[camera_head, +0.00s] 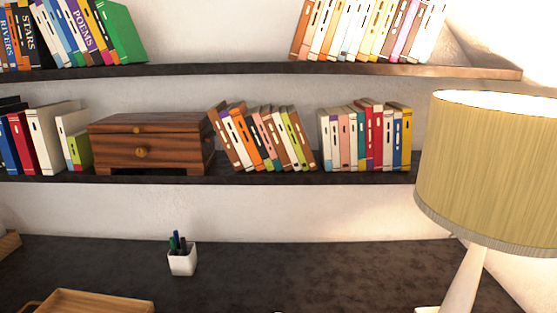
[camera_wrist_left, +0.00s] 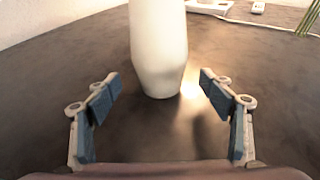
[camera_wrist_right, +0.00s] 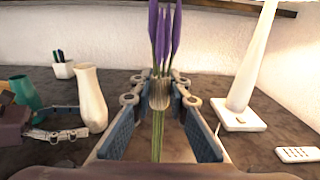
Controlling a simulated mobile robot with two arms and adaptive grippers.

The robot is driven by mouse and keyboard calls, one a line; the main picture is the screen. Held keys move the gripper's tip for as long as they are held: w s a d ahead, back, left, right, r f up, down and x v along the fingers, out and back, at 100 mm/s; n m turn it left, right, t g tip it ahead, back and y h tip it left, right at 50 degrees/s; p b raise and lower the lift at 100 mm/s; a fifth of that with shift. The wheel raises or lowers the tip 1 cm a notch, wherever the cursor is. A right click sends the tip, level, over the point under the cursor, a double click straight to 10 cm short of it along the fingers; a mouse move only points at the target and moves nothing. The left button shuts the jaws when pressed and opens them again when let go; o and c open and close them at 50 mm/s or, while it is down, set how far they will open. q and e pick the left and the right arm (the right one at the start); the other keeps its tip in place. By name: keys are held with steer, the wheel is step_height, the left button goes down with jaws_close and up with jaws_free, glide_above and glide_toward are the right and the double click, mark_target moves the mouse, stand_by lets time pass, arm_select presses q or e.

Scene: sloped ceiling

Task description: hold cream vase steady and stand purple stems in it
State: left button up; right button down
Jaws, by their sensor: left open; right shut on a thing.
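The cream vase (camera_wrist_left: 158,50) stands upright on the dark tabletop. In the left wrist view it is just ahead of my left gripper (camera_wrist_left: 157,88), which is open with a finger to either side of the vase's line. In the right wrist view the vase (camera_wrist_right: 91,100) stands to the left, with the left gripper's fingers beside its base. My right gripper (camera_wrist_right: 160,95) is shut on the purple stems (camera_wrist_right: 162,40), a bundle with purple tops, a pale tie and green stalks below. The stems are upright and apart from the vase.
A white pen cup (camera_head: 182,260) stands towards the back and a wooden tray (camera_head: 92,302) at front left. A lamp (camera_head: 490,170) stands at right. A teal container (camera_wrist_right: 26,94) is left of the vase. A white remote (camera_wrist_right: 297,154) lies at right. Bookshelves (camera_head: 280,179) hang above.

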arm_select(q)
steer(key=shift+b+x, duration=0.7)
steer(key=shift+x, duration=1.45)
steer(key=c, duration=1)
